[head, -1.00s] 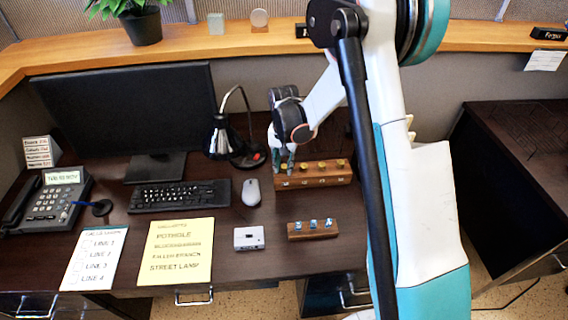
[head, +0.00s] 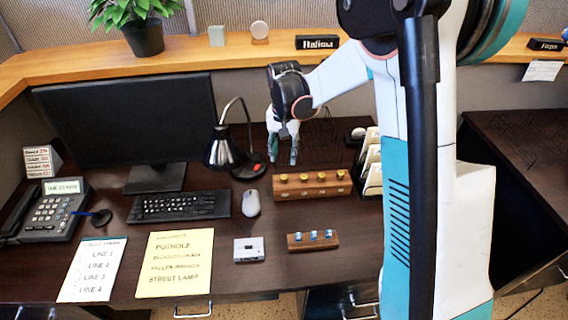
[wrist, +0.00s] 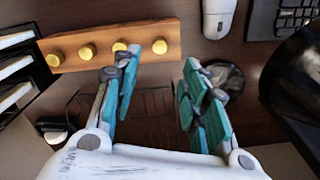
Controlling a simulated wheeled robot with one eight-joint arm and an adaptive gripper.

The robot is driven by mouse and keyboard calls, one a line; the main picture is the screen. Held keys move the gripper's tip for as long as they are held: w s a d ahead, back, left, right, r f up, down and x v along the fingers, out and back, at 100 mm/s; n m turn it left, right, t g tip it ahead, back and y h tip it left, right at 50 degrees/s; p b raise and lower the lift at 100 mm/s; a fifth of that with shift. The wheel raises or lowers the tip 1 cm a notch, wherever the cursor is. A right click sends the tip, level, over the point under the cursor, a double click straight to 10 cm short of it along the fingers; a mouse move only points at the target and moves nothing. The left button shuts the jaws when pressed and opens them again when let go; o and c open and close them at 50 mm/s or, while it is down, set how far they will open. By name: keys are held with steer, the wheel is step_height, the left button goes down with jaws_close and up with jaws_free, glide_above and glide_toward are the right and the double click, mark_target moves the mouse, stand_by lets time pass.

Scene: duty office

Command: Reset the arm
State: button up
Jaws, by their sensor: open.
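My gripper (head: 284,150) is in the head view above the back of the desk, between the lamp and the wooden block with gold knobs. In the wrist view my gripper (wrist: 158,90) is open, its teal-padded fingers apart with nothing between them. The wooden block with several gold knobs (head: 312,194) lies just in front of the gripper, and it also shows in the wrist view (wrist: 98,60). The fingers appear apart from it. My arm covers the right part of the desk in the head view.
A black desk lamp (head: 224,152) stands close left of my gripper. A file rack (head: 371,165) stands to the right. A monitor (head: 130,122), keyboard (head: 180,206), mouse (head: 251,203), phone (head: 50,210), small white box (head: 249,249) and smaller wooden block (head: 313,240) occupy the desk.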

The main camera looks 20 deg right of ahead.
steer(key=shift+r, duration=1)
steer(key=shift+r, duration=0.1)
steer(key=s+r+n+t, duration=0.3)
steer(key=s+r, duration=0.9)
steer(key=s+n+t, duration=0.3)
steer(key=s+t, duration=0.1)
steer(key=s, duration=1)
steer(key=shift+s+r, duration=0.25)
steer(key=shift+r, duration=0.15)
